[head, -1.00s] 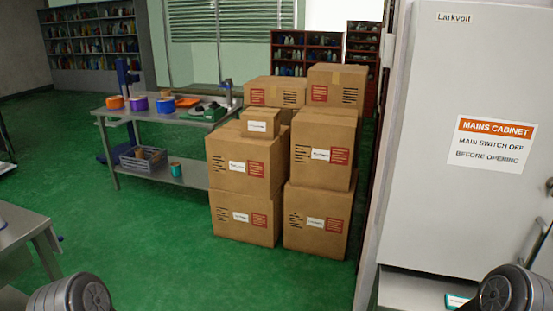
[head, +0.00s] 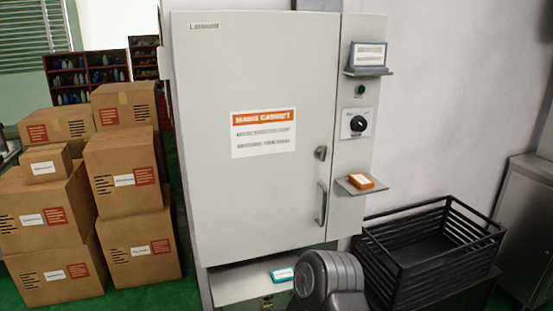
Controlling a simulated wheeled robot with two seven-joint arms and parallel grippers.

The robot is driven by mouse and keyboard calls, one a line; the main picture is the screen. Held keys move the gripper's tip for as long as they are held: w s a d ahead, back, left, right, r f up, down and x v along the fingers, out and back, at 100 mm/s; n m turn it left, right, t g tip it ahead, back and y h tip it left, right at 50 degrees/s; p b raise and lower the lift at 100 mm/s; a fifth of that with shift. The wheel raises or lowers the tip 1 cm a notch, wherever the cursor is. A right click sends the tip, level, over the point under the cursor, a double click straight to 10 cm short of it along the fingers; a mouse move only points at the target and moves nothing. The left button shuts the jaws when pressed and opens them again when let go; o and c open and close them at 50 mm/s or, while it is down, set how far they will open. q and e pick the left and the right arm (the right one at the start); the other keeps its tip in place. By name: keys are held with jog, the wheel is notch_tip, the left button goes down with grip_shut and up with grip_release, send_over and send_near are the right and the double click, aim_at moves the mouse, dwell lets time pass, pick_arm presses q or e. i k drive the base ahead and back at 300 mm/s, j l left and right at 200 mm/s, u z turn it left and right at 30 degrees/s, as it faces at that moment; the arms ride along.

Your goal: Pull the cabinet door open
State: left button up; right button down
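The grey mains cabinet (head: 258,195) stands in the middle of the head view, with its door (head: 215,100) closed. The door carries an orange and white label (head: 263,133) reading "MAINS CABINET". A vertical handle (head: 322,203) is on the door's right side, with a small latch or lock (head: 320,153) above it. A black rotary switch (head: 358,124) sits on the panel to the right of the door. A dark grey part of my arm shows at the bottom, in front of the cabinet's lower part. Neither gripper shows.
An orange item (head: 361,181) lies on a small shelf right of the door. A teal item (head: 283,275) lies on the ledge below. A black slatted crate (head: 400,290) stands at the right. Stacked cardboard boxes (head: 125,170) stand close to the cabinet's left side.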

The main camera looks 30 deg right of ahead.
aim_at(257, 91)
jog(key=l+z, duration=0.1)
jog(key=z, duration=0.75)
jog(key=k+l, duration=0.05)
